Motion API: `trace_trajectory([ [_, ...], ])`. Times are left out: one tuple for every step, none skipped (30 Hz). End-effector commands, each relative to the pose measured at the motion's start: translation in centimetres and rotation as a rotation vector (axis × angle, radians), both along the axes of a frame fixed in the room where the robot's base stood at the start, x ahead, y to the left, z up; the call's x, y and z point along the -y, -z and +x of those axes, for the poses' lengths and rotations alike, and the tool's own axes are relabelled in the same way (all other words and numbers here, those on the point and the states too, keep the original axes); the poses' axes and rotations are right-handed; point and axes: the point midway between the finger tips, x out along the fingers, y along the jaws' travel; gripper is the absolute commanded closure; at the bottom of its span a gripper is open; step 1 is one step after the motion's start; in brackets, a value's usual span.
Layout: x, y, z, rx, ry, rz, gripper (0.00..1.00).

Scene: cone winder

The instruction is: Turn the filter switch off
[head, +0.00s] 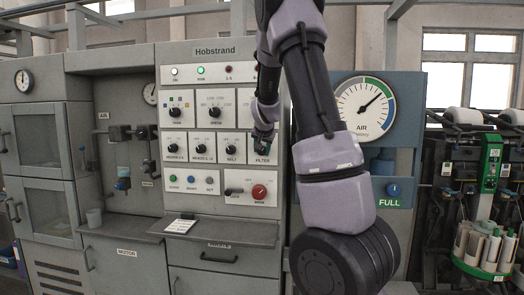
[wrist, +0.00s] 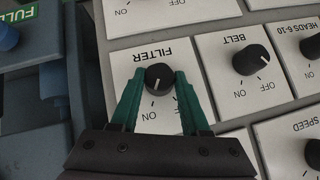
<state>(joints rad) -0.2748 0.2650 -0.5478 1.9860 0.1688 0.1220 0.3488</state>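The filter switch (wrist: 158,76) is a round black knob with a white pointer line, on a white panel marked FILTER. The wrist view shows the panel upside down. The pointer points down and slightly left in that view, toward the ON label; the OFF label is hidden by a finger. My gripper (wrist: 160,75) has its two green fingertips on either side of the knob, seemingly touching it. In the head view my gripper (head: 263,138) is at the FILTER panel (head: 262,158), and it covers the knob there.
The BELT knob (wrist: 252,59) sits beside the filter panel, with the SPEED knob (head: 215,112) above. Below are coloured buttons and a red knob (head: 259,192). A blue-grey AIR gauge panel (head: 407,150) stands right of the console. A shelf (head: 225,232) juts out below.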

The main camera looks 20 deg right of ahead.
Motion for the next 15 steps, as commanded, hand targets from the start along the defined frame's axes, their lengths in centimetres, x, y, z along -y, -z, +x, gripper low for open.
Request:
trace_trajectory([
  [0.02, 0.01, -0.01, 0.000, 0.000, 0.000, 1.00],
  [0.02, 0.01, -0.01, -0.001, 0.001, 0.000, 1.00],
  [0.02, 0.01, -0.01, -0.001, 0.001, -0.002, 1.00],
  [0.00, 0.01, -0.01, -0.002, 0.000, -0.002, 1.00],
  [-0.01, 0.01, -0.01, -0.003, 0.000, -0.005, 1.00],
  [-0.09, 0.02, 0.01, -0.006, -0.002, -0.006, 1.00],
  [-0.12, 0.02, 0.02, -0.007, -0.002, -0.009, 1.00],
  [-0.10, 0.02, 0.01, -0.011, -0.002, -0.013, 1.00],
  [-0.16, 0.04, 0.03, -0.014, -0.002, -0.018, 1.00],
  [-0.19, 0.06, 0.04, -0.018, -0.002, -0.023, 1.00],
  [-0.19, 0.06, 0.04, -0.021, -0.003, -0.030, 1.00],
  [-0.22, 0.07, 0.06, -0.028, -0.003, -0.039, 1.00],
  [-0.29, 0.06, 0.06, -0.032, -0.002, -0.045, 1.00],
  [-0.25, 0.05, 0.06, -0.037, -0.002, -0.053, 1.00],
  [-0.30, 0.05, 0.06, -0.045, -0.003, -0.064, 1.00],
])
